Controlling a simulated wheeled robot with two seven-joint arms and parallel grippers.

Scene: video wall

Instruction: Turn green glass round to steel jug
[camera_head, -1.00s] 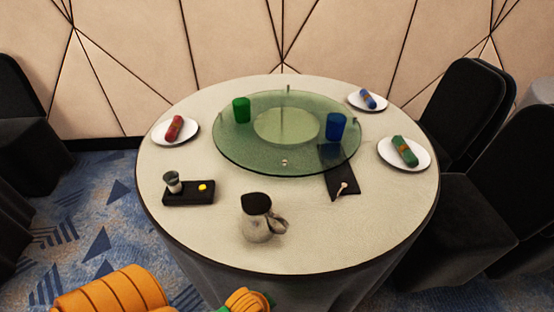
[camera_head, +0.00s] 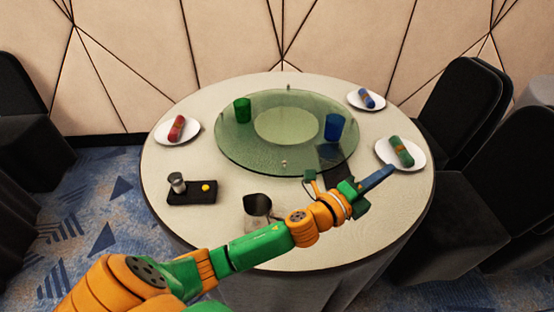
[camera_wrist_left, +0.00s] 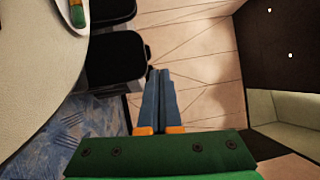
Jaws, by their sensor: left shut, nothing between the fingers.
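The green glass (camera_head: 242,110) stands on the back left part of the round glass turntable (camera_head: 235,152). The steel jug (camera_head: 257,207) stands near the table's front, partly hidden behind my left arm. My left gripper (camera_head: 378,178) is over the right front part of the table, just left of and in front of the plate with the green roll. Its blue fingers are shut and empty. In the left wrist view the shut fingers (camera_wrist_left: 159,98) point past the table edge. My right gripper is in neither view.
A blue glass (camera_head: 334,126) stands on the turntable's right side. Small knobs (camera_head: 284,163) stick up at its rim. Plates with rolls (camera_head: 176,130) lie around it. A black tray (camera_head: 192,192) with a small cup is at the left. Chairs (camera_head: 500,170) stand at the right.

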